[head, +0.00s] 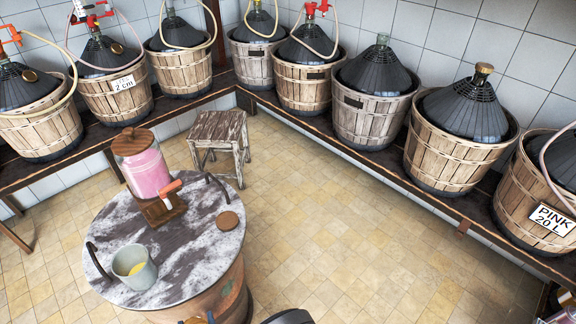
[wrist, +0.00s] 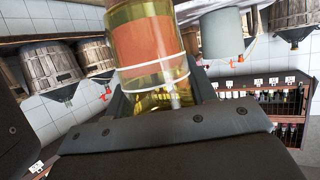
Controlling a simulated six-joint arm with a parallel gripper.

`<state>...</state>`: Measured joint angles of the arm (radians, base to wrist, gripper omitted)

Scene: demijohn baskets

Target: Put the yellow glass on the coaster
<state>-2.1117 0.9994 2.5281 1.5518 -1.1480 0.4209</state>
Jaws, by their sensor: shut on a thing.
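The yellow glass (wrist: 150,25) is clear and yellow-tinted. It fills the upper middle of the wrist view, with pale rings around it and an orange-brown patch showing on or through it. My gripper (wrist: 160,92) is shut on it, a dark finger at each side. In the head view only a dark part of my arm shows at the bottom edge; the held glass is not visible there. The coaster (head: 228,220) is a small round brown disc lying bare near the right edge of the round marble-topped table (head: 200,268). I cannot make out the coaster in the wrist view.
A pink drink dispenser (head: 148,172) with a wooden lid and an orange-handled tap stands behind the coaster. Dark handles rise at the table's edges. A stool (head: 218,135) and basketed demijohns surround the table.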

